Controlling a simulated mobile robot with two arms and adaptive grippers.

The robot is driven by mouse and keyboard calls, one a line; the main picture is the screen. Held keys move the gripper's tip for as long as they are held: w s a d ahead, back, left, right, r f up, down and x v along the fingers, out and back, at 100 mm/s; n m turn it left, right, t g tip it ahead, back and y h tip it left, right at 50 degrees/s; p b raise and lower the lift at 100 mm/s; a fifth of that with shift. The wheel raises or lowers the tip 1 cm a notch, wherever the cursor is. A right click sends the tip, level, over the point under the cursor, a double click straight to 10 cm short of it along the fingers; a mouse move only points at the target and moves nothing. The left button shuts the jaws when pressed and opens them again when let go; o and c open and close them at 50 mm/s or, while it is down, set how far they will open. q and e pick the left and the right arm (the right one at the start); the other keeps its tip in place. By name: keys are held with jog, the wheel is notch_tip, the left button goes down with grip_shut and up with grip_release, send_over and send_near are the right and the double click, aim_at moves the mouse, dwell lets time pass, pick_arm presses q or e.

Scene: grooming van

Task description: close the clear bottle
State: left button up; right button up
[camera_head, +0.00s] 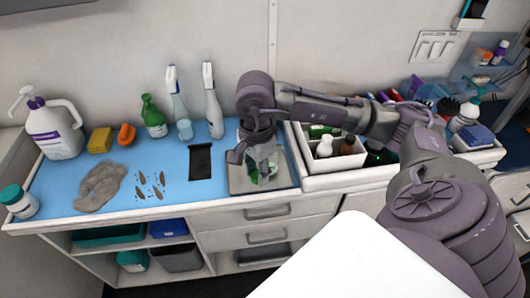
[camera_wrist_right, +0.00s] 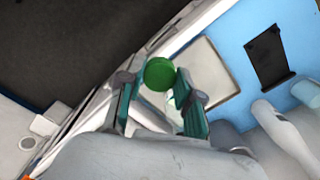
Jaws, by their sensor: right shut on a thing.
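My right gripper (camera_head: 263,176) reaches down over a grey square tray (camera_head: 240,184) on the blue mat. In the right wrist view, its teal fingers (camera_wrist_right: 158,100) are shut on a round green cap (camera_wrist_right: 159,73), which shows between the fingertips. A pale, see-through piece (camera_wrist_right: 173,110), perhaps part of the clear bottle, shows by the fingers below the cap. The gripper hides much of this spot in the head view, and I cannot tell whether the cap sits on the bottle. My left gripper is not in view.
A dark flat item (camera_head: 200,161) lies left of the tray. Spray bottles (camera_head: 213,113) stand behind it. A white caddy (camera_head: 333,170) with small bottles stands close on the right. A grey cloth (camera_head: 100,187) and a white jug (camera_head: 52,128) are farther left.

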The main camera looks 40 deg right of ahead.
jog(key=s+a+r+n, duration=0.1)
jog(key=s+a+n, duration=0.2)
jog(key=a+n, duration=0.7)
jog(key=n, duration=0.8)
jog(key=shift+d+r, duration=0.1)
